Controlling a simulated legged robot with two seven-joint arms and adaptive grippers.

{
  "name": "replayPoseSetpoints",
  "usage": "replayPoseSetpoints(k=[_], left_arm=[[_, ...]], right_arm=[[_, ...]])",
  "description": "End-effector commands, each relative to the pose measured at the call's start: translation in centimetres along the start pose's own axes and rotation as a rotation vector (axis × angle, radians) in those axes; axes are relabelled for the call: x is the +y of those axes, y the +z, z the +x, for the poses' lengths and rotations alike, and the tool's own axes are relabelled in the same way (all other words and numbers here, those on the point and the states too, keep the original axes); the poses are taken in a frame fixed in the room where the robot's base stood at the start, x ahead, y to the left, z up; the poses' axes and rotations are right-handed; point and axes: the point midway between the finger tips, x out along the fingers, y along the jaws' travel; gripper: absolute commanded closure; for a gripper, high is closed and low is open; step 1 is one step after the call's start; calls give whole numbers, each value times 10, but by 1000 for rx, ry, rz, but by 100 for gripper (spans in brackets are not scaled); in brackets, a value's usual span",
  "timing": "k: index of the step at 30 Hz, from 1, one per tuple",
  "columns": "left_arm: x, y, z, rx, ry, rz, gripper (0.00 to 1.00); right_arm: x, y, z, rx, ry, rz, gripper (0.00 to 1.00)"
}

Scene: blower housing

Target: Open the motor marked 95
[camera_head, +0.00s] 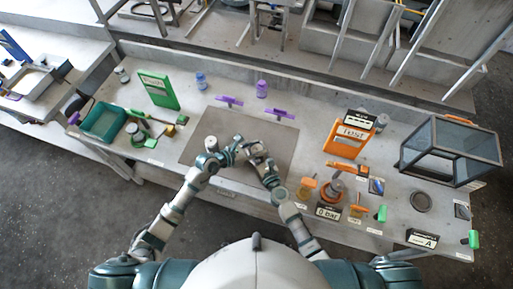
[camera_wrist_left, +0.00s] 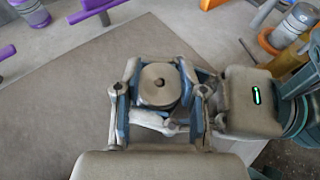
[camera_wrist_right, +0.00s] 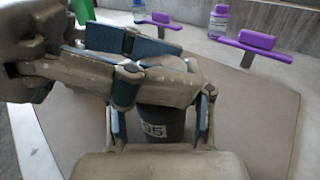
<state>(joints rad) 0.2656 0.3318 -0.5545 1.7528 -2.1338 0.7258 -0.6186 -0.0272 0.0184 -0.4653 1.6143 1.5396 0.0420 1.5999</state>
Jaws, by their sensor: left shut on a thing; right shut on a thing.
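The motor marked 95 is a dark grey cylinder (camera_wrist_right: 153,130) with a white label in the right wrist view. It stands between the fingers of my right gripper (camera_wrist_right: 160,130), which is shut on its body. A round metal top (camera_wrist_left: 158,86) with a small centre hole shows in the left wrist view. My left gripper (camera_wrist_left: 158,105) is shut around that top, above the right gripper. In the head view my left gripper (camera_head: 230,154) and right gripper (camera_head: 252,153) meet over the grey mat (camera_head: 195,150). The grippers hide most of the motor there.
Two purple holders (camera_head: 229,100) and a purple bottle (camera_head: 262,88) stand behind the mat. A green tray (camera_head: 88,132) and green panel (camera_head: 158,91) are at left. An orange panel (camera_head: 335,142), several orange parts and a glass-sided box (camera_head: 452,150) are at right. The mat is otherwise clear.

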Motion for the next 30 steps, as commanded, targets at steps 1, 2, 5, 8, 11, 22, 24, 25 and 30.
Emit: replayPoseSetpoints(k=[1,2,5,8,11,22,24,25,30], left_arm=[[0,1,0,0,0,0,100],[0,1,0,0,0,1,100],[0,3,-2,0,0,1,100],[0,6,-3,0,-1,1,100],[0,10,-4,-1,-1,0,100],[0,20,-9,0,1,1,100],[0,20,-9,0,0,1,100],[0,20,-9,0,0,1,100],[0,20,-9,0,0,1,100]], right_arm=[[1,0,0,0,2,1,100],[1,0,0,0,2,1,100],[1,0,0,0,2,1,100],[1,0,0,0,2,1,100],[1,0,0,0,2,1,100],[1,0,0,0,2,1,100],[1,0,0,0,2,1,100],[1,0,0,0,2,1,100],[1,0,0,0,2,1,100]])
